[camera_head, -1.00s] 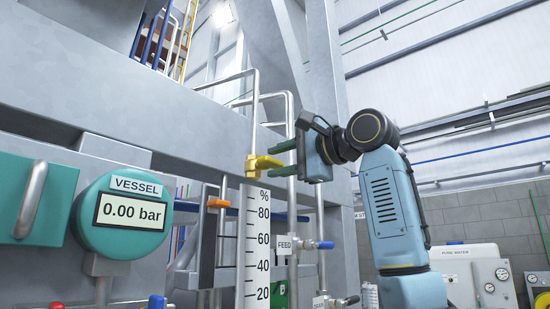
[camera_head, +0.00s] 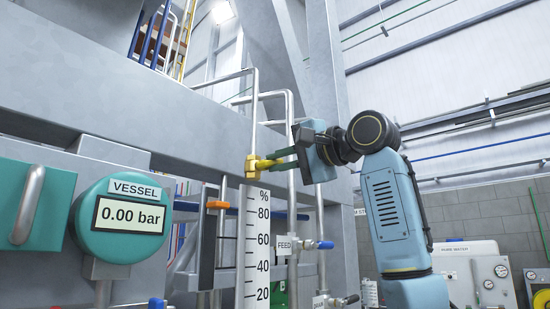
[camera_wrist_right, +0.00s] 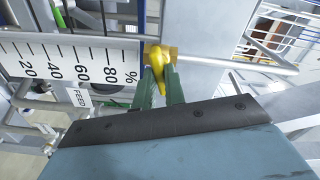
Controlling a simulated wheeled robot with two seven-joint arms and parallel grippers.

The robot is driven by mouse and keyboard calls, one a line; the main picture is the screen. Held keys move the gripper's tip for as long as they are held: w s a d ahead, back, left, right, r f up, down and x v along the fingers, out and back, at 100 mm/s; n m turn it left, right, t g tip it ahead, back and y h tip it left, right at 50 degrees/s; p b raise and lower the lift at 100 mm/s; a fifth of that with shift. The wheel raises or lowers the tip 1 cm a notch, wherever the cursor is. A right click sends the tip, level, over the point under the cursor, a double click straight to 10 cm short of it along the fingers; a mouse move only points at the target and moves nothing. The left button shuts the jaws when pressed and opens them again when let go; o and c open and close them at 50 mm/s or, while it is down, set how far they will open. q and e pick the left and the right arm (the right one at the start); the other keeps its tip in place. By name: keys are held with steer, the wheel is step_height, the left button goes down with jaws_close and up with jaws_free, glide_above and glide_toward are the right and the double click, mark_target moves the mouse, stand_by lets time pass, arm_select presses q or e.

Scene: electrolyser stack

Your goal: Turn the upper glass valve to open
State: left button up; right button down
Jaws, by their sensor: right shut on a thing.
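The upper glass valve (camera_head: 252,167) is yellow and sits on the pipe at the top of the white percent scale (camera_head: 257,238). Its yellow lever points right toward my right gripper (camera_head: 276,162). In the right wrist view the yellow valve (camera_wrist_right: 153,53) shows with its lever between the green fingers of my right gripper (camera_wrist_right: 160,88). The right gripper is shut on the lever, and its body is tilted in the head view. My left gripper is in neither view.
A teal vessel gauge (camera_head: 126,214) reads 0.00 bar at the left. An orange handle (camera_head: 217,205) and a blue-handled FEED valve (camera_head: 325,245) are near the scale. Vertical pipes (camera_head: 292,200) run close behind the right gripper.

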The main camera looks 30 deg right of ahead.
steer(key=shift+n, duration=0.4)
steer(key=n+p, duration=0.1)
steer(key=n, duration=0.2)
steer(key=shift+n, duration=0.8)
